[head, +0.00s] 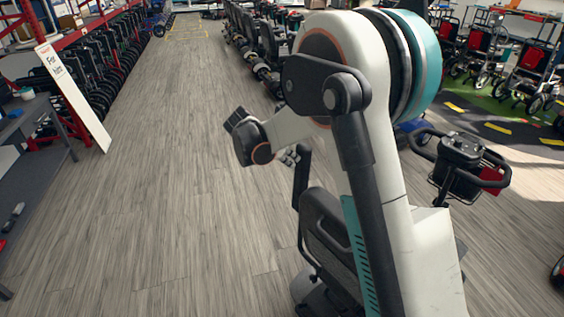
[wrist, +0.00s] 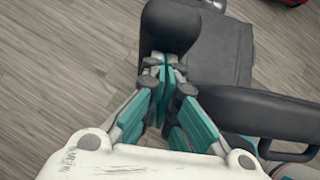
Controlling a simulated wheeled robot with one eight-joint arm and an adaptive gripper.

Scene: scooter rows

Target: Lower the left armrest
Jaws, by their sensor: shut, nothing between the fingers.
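The left armrest (head: 301,176) is a black pad that stands raised, close to upright, at the side of the black scooter seat (head: 322,238). In the wrist view the rounded end of the armrest (wrist: 172,24) lies just beyond my fingertips. My gripper (wrist: 164,66) is shut and empty, its teal fingers together. Its tips are at or very near the armrest; I cannot tell whether they touch. In the head view my gripper (head: 291,156) is small and sits beside the armrest's upper end. My arm hides much of the scooter.
The scooter's tiller (head: 460,165) with black handlebars stands to the right. In the wrist view a black padded seat part (wrist: 268,112) lies right of my fingers. A row of scooters (head: 262,40) runs behind. The wooden floor (head: 160,180) at left is clear.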

